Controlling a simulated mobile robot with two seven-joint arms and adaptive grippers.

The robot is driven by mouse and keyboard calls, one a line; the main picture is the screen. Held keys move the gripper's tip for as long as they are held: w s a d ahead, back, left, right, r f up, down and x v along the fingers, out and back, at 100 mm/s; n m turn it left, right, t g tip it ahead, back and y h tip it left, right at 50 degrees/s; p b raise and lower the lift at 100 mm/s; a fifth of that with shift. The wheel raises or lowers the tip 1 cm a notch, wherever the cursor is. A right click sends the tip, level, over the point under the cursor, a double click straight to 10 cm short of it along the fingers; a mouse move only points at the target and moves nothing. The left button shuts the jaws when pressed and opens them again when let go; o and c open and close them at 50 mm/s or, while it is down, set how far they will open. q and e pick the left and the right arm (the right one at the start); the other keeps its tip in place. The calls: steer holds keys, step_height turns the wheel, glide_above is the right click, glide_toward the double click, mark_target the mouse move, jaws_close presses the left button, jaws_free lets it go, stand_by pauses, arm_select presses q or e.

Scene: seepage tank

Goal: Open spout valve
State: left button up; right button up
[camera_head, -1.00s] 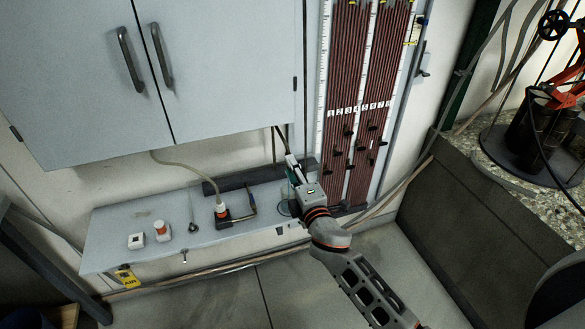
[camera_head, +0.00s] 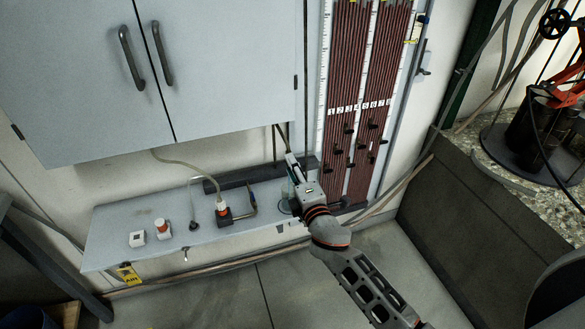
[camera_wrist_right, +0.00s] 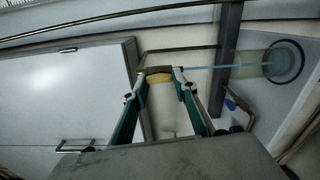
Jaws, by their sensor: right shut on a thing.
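My right gripper (camera_head: 292,166) reaches up to the wall below the cabinet, left of the tube board. In the right wrist view its two green-sided fingers (camera_wrist_right: 159,73) are shut on a small yellow-brass piece, apparently the spout valve (camera_wrist_right: 158,78). The thin spout pipe (camera_head: 282,135) comes down from under the cabinet to the gripper; the fingers hide most of the valve in the head view. In the wrist view a pale blue strip (camera_wrist_right: 215,67) runs from near the fingertips to a clear round vessel (camera_wrist_right: 283,62). My left gripper is not in view.
The tube board (camera_head: 352,90) stands close right of the gripper; a dark block (camera_head: 470,220) is farther right.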

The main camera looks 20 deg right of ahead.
stand_by(0.8)
steer(key=o, duration=1.1)
steer(key=shift+d, duration=0.1)
steer(key=shift+s, duration=0.1)
steer(key=s, duration=1.1)
steer(key=shift+s+d, duration=0.15)
steer(key=shift+s, duration=0.25)
steer(key=s+f+m+g, duration=0.2)
steer(key=s+f+m, duration=0.3)
steer(key=s+f, duration=0.1)
steer(key=s+f+m+g+y, duration=0.1)
steer(key=s+f+m+g, duration=0.2)
steer(key=s+f+m, duration=0.2)
steer(key=s+f+m+g+y, duration=0.1)
steer(key=s+f+m+g, duration=0.1)
steer(key=s+f+m, duration=0.3)
steer(key=shift+s+d+f+m, duration=0.1)
steer(key=shift+s+f, duration=0.55)
steer(key=shift+f, duration=0.5)
steer(key=shift+s+d+f+m, duration=0.1)
steer(key=shift+s+f, duration=0.5)
steer(key=shift+f, duration=0.6)
steer(key=shift+s+d+f+m, duration=0.1)
steer(key=shift+s+f, duration=0.55)
steer(key=shift+f, duration=0.5)
